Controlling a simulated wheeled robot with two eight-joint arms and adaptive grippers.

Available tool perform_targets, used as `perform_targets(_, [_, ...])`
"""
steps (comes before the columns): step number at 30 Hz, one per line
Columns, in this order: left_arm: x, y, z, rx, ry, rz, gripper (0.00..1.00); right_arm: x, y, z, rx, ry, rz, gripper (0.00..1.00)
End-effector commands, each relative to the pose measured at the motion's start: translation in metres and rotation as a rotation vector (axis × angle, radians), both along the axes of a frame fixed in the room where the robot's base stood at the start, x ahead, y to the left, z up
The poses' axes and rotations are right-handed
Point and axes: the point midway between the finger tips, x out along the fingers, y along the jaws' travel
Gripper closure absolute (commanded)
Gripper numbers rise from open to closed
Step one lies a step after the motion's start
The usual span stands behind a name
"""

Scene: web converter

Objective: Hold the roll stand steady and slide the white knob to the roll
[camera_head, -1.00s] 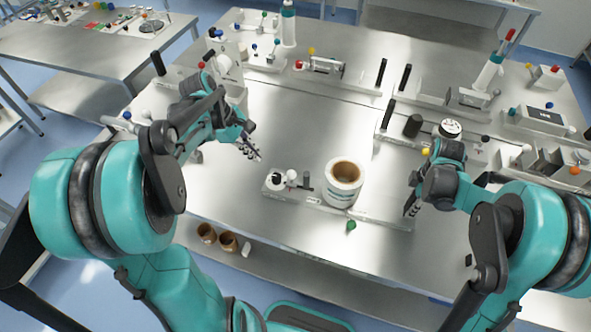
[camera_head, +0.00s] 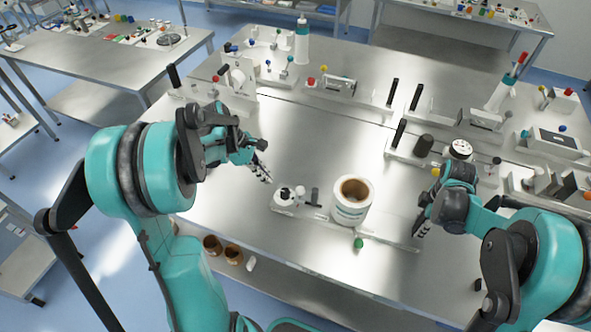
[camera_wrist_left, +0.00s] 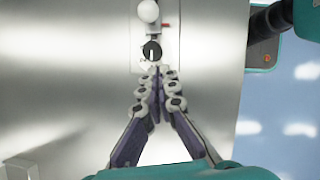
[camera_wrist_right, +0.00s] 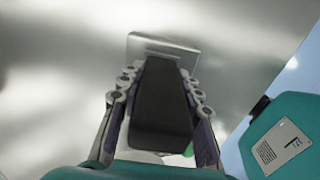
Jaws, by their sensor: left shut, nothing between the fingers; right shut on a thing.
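The roll stand is a low pale plate (camera_head: 385,238) near the table's front edge. It bears a white roll (camera_head: 351,212) with a brown core. The white knob (camera_head: 300,190) sits left of the roll, with a dark upright post between them. In the left wrist view, the white knob (camera_wrist_left: 149,11) is beyond a black dial (camera_wrist_left: 152,51). My left gripper (camera_head: 267,179) is shut and empty, its tips just short of the dial. My right gripper (camera_head: 421,227) is shut on a black handle (camera_wrist_right: 161,95) at the stand's right end. The handle is mostly hidden in the head view.
A green ball (camera_head: 358,243) is at the stand's front edge. Several fixtures with black handles and coloured knobs line the table's back and right side. The steel surface (camera_head: 310,140) behind the stand is clear. Brown rolls (camera_head: 212,246) sit below the front edge.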

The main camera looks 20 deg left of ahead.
Motion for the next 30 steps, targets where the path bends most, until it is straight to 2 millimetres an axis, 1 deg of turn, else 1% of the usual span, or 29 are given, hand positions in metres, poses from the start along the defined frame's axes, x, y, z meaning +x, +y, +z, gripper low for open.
perform_targets(1, [0.002, -0.006, -0.012, 0.0, 0.0, -0.002, 1.0, -0.003, 0.001, -0.004, 0.003, 0.006, 0.002, 1.0])
perform_targets(3, [0.004, -0.012, -0.026, 0.0, -0.001, -0.002, 1.0, -0.003, 0.001, -0.004, 0.003, 0.006, 0.002, 1.0])
perform_targets(8, [0.007, -0.026, -0.055, 0.0, 0.0, -0.001, 1.0, -0.003, 0.001, -0.004, 0.003, 0.006, 0.002, 1.0])
perform_targets(10, [0.01, -0.039, -0.049, -0.001, -0.002, -0.005, 1.0, -0.003, 0.001, -0.004, 0.003, 0.006, 0.002, 1.0])
perform_targets(15, [0.015, -0.056, -0.045, 0.0, 0.0, -0.001, 1.0, -0.003, 0.001, -0.004, 0.003, 0.006, 0.002, 1.0])
perform_targets(19, [0.016, -0.062, -0.044, 0.0, 0.0, -0.001, 1.0, -0.003, 0.001, -0.004, 0.003, 0.006, 0.002, 1.0])
perform_targets(28, [0.016, -0.062, -0.044, 0.0, -0.001, 0.0, 1.0, -0.003, 0.001, -0.004, 0.002, 0.006, 0.002, 1.0])
perform_targets(30, [0.017, -0.066, -0.044, 0.0, -0.001, -0.002, 1.0, -0.003, 0.001, -0.004, 0.002, 0.006, 0.002, 1.0])
